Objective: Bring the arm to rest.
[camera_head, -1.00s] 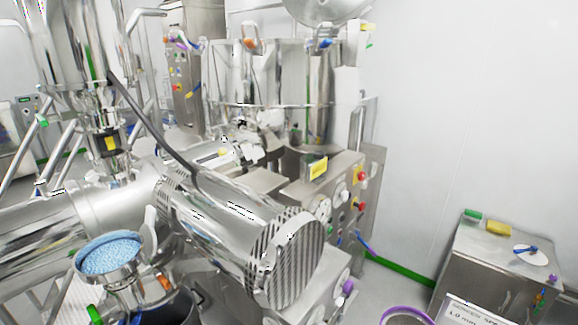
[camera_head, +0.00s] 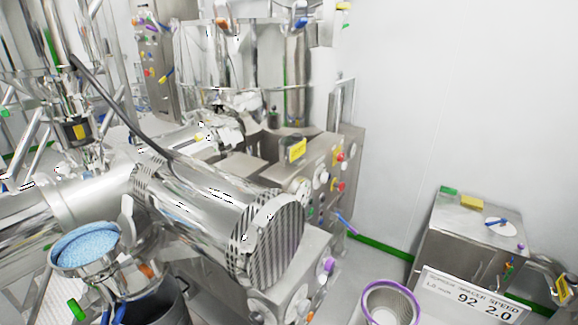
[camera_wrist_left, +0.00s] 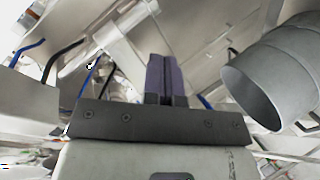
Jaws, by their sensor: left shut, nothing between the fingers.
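My left gripper (camera_wrist_left: 168,75) shows in the left wrist view. Its two dark purple fingers are pressed together with nothing between them. It is near a grey open-ended cylinder (camera_wrist_left: 280,78), which lies to the right of the fingers and apart from them in the picture. Pale, tilted structures fill the background behind the fingers. Neither of my grippers can be made out in the head view, and my right gripper shows in neither view.
A large steel machine with a ribbed cylinder (camera_head: 205,200) and control panel (camera_head: 325,170) fills the middle. A bowl of blue granules (camera_head: 85,247) is at lower left. A purple-rimmed container (camera_head: 372,315), a sign (camera_head: 470,298) and a steel cabinet (camera_head: 463,250) stand at lower right.

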